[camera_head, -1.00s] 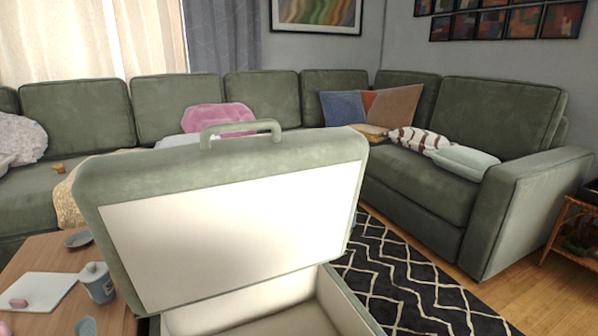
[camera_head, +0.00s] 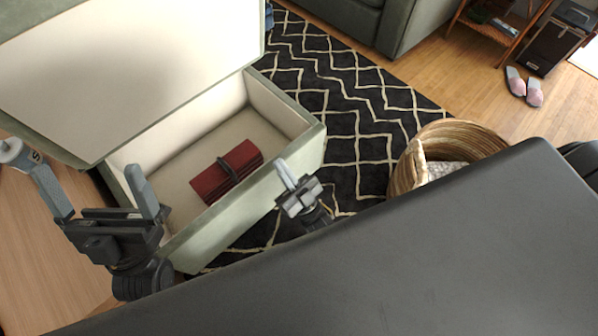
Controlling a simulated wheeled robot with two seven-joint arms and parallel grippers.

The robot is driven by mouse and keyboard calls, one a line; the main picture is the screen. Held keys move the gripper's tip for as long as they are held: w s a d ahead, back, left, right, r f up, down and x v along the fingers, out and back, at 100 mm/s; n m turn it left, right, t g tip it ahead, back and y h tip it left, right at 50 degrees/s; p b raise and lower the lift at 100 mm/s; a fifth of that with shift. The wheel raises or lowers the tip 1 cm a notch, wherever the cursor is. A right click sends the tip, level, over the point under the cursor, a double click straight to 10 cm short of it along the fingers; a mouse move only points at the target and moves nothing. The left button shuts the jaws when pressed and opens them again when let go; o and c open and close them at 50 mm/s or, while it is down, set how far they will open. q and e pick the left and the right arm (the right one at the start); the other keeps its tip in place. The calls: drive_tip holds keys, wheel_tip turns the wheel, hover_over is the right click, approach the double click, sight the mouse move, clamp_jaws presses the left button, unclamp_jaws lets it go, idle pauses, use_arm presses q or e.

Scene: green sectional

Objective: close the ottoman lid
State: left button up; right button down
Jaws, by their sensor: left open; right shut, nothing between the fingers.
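The green ottoman (camera_head: 255,190) stands open in front of me, with a pale lining. Its lid (camera_head: 130,65) is raised and leans up at the upper left, its pale inner face towards me. A dark red folded item (camera_head: 222,172) with a dark strap lies inside the box. My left gripper (camera_head: 98,190) is open and empty, at the near left corner of the ottoman, below the lid in the picture. My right gripper (camera_head: 286,172) is shut and empty, at the near right side of the ottoman. I cannot tell whether either touches it.
A patterned black rug (camera_head: 355,125) lies right of the ottoman. A woven basket (camera_head: 450,145) stands on its right part. Slippers (camera_head: 524,86), a small shelf (camera_head: 490,30) and a sofa end (camera_head: 400,25) are farther back.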

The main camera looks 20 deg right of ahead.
use_arm(q)
drive_tip(key=d+g, duration=0.1)
drive_tip(key=w+d+f+g+p, duration=0.1)
drive_tip(key=g, duration=0.1)
drive_tip(key=w+d+m+g, duration=0.1)
drive_tip(key=shift+w+f+g+p, duration=0.2)
drive_tip(key=shift+f+g+p, duration=0.1)
drive_tip(key=shift+f, duration=0.05)
drive_tip(key=shift+c, duration=0.6)
use_arm(e)
drive_tip(key=s+d+r, duration=0.2)
drive_tip(key=s+r, duration=0.1)
drive_tip(key=s, duration=0.3)
use_arm(q)
drive_tip(key=shift+d, duration=0.1)
drive_tip(key=shift+c, duration=1.2)
drive_tip(key=c, duration=1.7)
clamp_jaws()
use_arm(e)
wheel_tip(320, 180, up, 23)
drive_tip(key=w+d+n+g+y, duration=0.1)
drive_tip(key=g+y, duration=0.1)
drive_tip(key=shift+w+d+n, duration=0.15)
drive_tip(key=shift+n, duration=0.15)
